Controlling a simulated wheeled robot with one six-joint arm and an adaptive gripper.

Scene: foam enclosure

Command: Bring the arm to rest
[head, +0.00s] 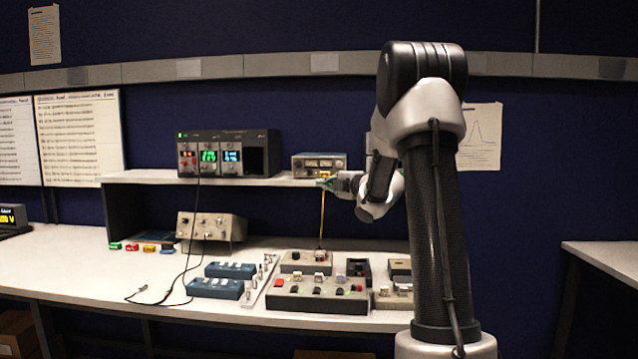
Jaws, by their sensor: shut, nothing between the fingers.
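My arm rises at the right of the head view and bends over at the top. Its forearm comes back down toward the bench, and my gripper (328,184) points left at about the height of the shelf's front edge. The gripper is small in the picture and looks shut and empty. A thin yellow lead (322,218) hangs just below the fingertips and runs down to a grey box (305,262) on the bench. I cannot tell whether the gripper touches the lead or the shelf.
The raised shelf (145,177) holds a rack of lit meters (228,153) and a small instrument (320,165). Below, the white bench (60,262) carries a knobbed box (211,227), blue boxes (215,288) and a long grey switch panel (315,295).

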